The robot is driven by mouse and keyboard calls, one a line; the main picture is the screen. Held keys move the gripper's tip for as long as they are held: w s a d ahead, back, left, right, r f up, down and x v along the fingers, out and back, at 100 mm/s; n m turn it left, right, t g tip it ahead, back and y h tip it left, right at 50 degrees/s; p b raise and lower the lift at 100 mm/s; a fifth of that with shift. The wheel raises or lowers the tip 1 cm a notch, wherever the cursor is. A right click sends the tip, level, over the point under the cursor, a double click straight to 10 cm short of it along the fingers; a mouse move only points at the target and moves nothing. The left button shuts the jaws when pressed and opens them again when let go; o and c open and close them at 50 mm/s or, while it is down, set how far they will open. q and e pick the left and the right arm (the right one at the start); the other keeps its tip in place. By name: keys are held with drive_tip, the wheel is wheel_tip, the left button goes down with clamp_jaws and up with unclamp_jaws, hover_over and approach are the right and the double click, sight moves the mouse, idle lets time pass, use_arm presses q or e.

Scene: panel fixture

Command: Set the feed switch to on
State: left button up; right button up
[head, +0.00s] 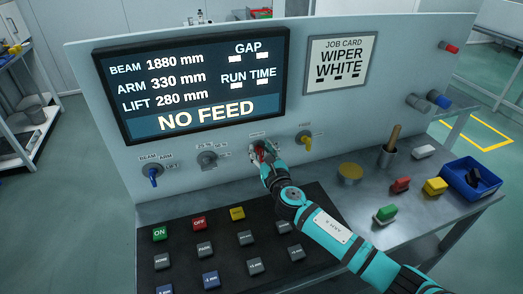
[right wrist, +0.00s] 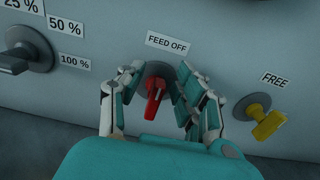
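The feed switch (right wrist: 155,92) is a red lever on a grey round base, under a "FEED OFF" label (right wrist: 167,43) in the right wrist view. Its lever points down and slightly left. In the head view the switch (head: 259,152) is partly hidden by my right gripper (head: 264,158). In the right wrist view, the fingers of my right gripper (right wrist: 157,88) are spread on both sides of the lever, with a gap visible on each side. The display (head: 200,82) reads "NO FEED". My left gripper is not in view.
A yellow "FREE" switch (right wrist: 267,122) is right of the feed switch; a grey percent dial (right wrist: 28,48) is left. A blue selector (head: 153,175) is further left. A button panel (head: 190,248) lies below. Coloured blocks and a blue bin (head: 470,178) are at right.

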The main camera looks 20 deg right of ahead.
drive_tip(key=shift+c, duration=0.8)
clamp_jaws()
drive_tip(key=shift+f, duration=0.1)
drive_tip(key=shift+m, duration=0.4)
drive_tip(key=m, duration=0.3)
drive_tip(key=shift+d+f+b, duration=0.1)
drive_tip(key=shift+d+b, duration=0.15)
drive_tip(key=shift+b, duration=0.15)
drive_tip(key=m, duration=0.2)
drive_tip(key=m+b, duration=0.1)
drive_tip(key=m, duration=0.2)
drive_tip(key=shift+d+f+m, duration=0.15)
drive_tip(key=shift+d+m, duration=0.15)
drive_tip(key=shift+d, duration=0.1)
drive_tip(key=m, duration=0.4)
drive_tip(key=shift+w+d+f+b, duration=0.1)
drive_tip(key=shift+d+f+b, duration=0.1)
drive_tip(key=shift+b, duration=0.2)
drive_tip(key=m, duration=0.4)
drive_tip(key=shift+d+f, duration=0.15)
drive_tip(key=shift+f, duration=0.05)
